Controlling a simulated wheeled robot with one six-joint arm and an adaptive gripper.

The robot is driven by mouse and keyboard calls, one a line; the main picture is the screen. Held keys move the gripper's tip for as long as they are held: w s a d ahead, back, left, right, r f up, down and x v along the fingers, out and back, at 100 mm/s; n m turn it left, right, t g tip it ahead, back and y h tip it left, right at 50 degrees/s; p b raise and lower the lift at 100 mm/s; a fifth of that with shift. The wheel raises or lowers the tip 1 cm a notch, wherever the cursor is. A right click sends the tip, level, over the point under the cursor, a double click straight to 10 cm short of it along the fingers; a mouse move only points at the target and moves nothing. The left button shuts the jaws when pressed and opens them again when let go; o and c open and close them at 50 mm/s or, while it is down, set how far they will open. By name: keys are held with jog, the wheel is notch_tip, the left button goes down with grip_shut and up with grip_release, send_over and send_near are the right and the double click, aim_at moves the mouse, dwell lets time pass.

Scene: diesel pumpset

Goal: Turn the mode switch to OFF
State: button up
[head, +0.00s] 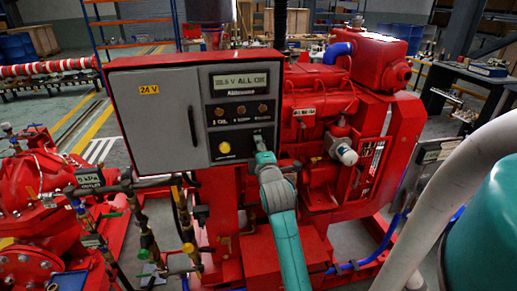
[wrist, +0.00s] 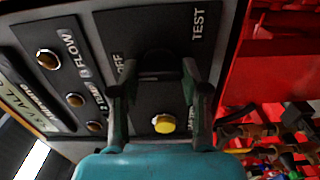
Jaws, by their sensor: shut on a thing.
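The mode switch, a dark knob (wrist: 160,62), sits on a black plate on the red control box. In the wrist view my gripper (wrist: 158,75) is shut on the knob, with one finger on each side. OFF is printed left of the knob and TEST at the upper right. Another label beside the right finger is partly hidden. The knob is dark and which mark it points to cannot be told. In the head view my gripper (head: 262,150) meets the right part of the panel and hides the switch.
A yellow button (wrist: 163,124) lies close to the knob, between my fingers in the wrist view. The control box (head: 155,110) has a lit display (head: 238,82) and several small lamps. Red engine parts (head: 318,105) stand close on the right, with pipes and valves below left.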

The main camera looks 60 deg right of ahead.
jog(key=o, duration=1.1)
jog(key=shift+o, duration=0.2)
jog(key=v, duration=1.2)
jog(key=shift+f, duration=0.1)
jog(key=s+a+f+m+t+y, duration=0.15)
jog(key=a+f+y, duration=0.25)
jog(key=a+f, duration=0.55)
jog(key=s+a+f+m+t+y, duration=0.1)
jog(key=s+a+f+t+y, duration=0.15)
jog(key=a+f, duration=0.65)
jog(key=s+a+m+y, duration=0.5)
jog(key=s+a+y, duration=0.2)
jog(key=s+a, duration=1)
jog(key=shift+s+f+g, duration=0.25)
jog(key=shift+s+g, duration=0.15)
jog(key=shift+s, duration=0.85)
